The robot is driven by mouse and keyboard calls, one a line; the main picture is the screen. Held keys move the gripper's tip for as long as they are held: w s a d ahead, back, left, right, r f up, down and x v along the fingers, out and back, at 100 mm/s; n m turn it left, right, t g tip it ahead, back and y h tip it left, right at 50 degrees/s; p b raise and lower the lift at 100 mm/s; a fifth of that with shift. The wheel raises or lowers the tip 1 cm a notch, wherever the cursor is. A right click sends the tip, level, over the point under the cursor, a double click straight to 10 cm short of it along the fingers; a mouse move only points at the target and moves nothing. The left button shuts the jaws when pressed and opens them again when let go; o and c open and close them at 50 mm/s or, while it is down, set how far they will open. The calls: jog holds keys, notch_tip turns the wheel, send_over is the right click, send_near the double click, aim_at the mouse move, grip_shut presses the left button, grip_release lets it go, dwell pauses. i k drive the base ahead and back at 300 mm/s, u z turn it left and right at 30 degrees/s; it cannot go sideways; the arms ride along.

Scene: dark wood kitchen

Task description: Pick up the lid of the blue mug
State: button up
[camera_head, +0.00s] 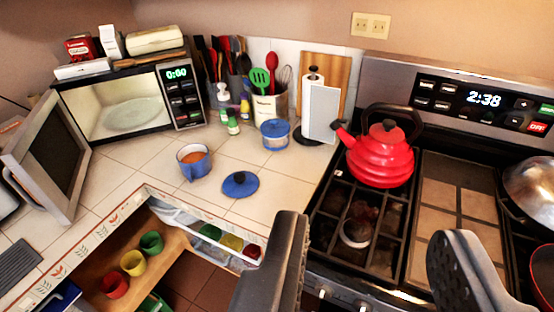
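The blue lid (240,184) lies flat on the tiled counter, with a dark knob on top. The blue mug (194,161) stands uncovered just to its upper left, with orange-brown contents showing. My gripper (375,250) is open and empty at the lower right of the picture. Its two dark fingers are wide apart, in front of the stove. The lid is to the left of and beyond the left finger, apart from it.
A blue-lidded container (275,135) stands behind the lid. The microwave (128,108) is open at left. An open drawer (172,262) with coloured cups lies below the counter edge. A red kettle (381,156) sits on the stove. Bare counter surrounds the lid.

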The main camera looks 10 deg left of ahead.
aim_at(238, 185)
jog(key=u, duration=0.3)
jog(key=i, duration=1.3)
jog(key=u, duration=0.7)
